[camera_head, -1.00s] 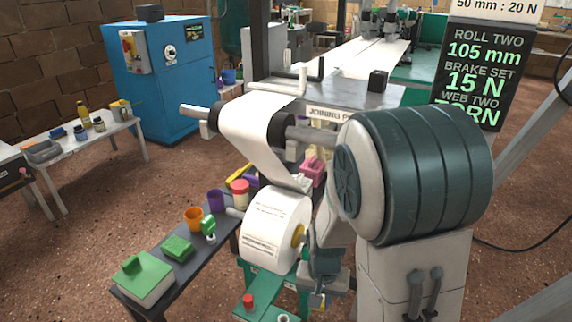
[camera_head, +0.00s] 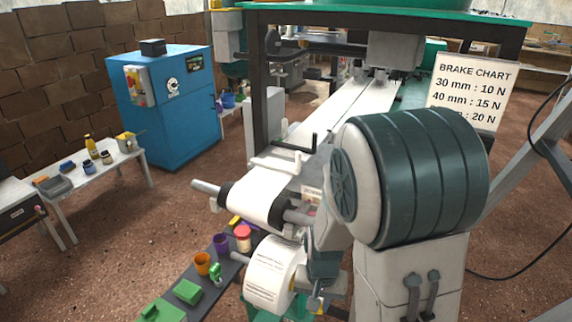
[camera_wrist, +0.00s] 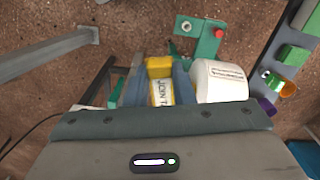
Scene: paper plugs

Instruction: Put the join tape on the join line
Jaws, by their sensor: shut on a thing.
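The yellow join tape (camera_wrist: 160,92), with a white label reading "JOIN TA", is between the two blue-grey fingers of my gripper (camera_wrist: 160,72) in the wrist view. The gripper is shut on it. In the head view my arm hides the tape and most of the gripper. The white web (camera_head: 262,200) runs over a dark roller towards the plate with a partly hidden label (camera_head: 311,194). I cannot make out the join line. A white paper roll (camera_head: 272,272) hangs below the web; it also shows beside my gripper in the wrist view (camera_wrist: 220,85).
A dark narrow bench (camera_head: 181,279) at lower left holds orange and purple cups (camera_head: 221,244), a red-lidded jar (camera_head: 243,238) and green items. A roller bar (camera_head: 206,188) juts left. A blue cabinet (camera_head: 165,105) stands behind. A brake chart (camera_head: 472,92) is at right.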

